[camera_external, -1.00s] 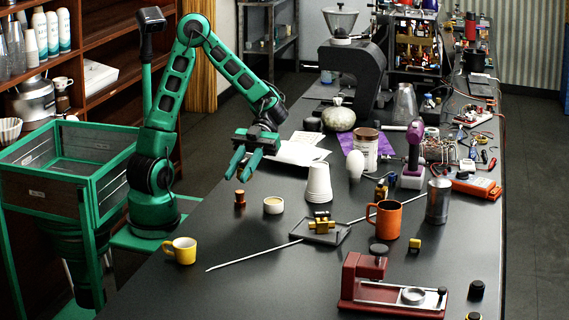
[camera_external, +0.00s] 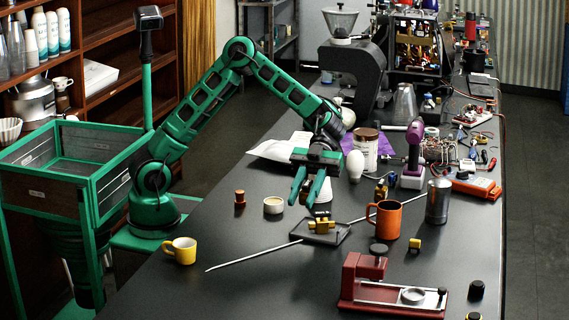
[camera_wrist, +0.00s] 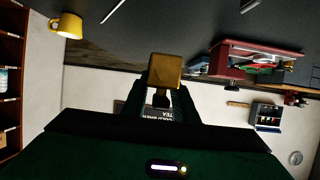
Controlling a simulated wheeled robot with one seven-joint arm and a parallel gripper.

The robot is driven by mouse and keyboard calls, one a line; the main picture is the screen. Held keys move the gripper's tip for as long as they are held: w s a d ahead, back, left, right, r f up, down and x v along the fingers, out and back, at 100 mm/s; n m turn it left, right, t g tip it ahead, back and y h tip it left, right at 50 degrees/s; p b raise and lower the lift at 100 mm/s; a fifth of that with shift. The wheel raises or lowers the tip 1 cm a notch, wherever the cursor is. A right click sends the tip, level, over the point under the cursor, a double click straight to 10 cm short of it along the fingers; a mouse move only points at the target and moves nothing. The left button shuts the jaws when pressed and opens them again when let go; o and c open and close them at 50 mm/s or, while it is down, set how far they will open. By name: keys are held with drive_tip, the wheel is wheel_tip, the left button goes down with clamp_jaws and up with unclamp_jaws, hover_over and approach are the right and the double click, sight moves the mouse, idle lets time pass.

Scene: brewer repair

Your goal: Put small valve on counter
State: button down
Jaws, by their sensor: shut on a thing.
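My gripper (camera_external: 308,200) hangs over the counter (camera_external: 240,285), just above and left of the grey tray. In the wrist view, a squared, brass-coloured piece, which looks like the small valve (camera_wrist: 165,69), sits between the fingers, and my gripper is shut on it. In the external view I cannot make this piece out between the green fingers. Another brass valve (camera_external: 322,225) lies on the grey tray (camera_external: 338,238). A smaller brass piece (camera_external: 415,244) stands on the counter to the right of the tray.
An orange mug (camera_external: 388,220) and a metal canister (camera_external: 437,202) stand right of the tray. A long thin rod (camera_external: 245,260) lies across the counter. The front-left counter is clear.

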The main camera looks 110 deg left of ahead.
drive_tip(key=w+d, duration=0.6)
drive_tip(key=d, duration=0.3)
hover_over(306, 294)
drive_tip(key=shift+t, duration=0.4)
wheel_tip(306, 294, down, 7)
drive_tip(key=shift+f, duration=2.05)
drive_tip(key=shift+f, duration=0.1)
drive_tip(key=c, duration=1.5)
unclamp_jaws()
drive_tip(key=shift+o, duration=0.5)
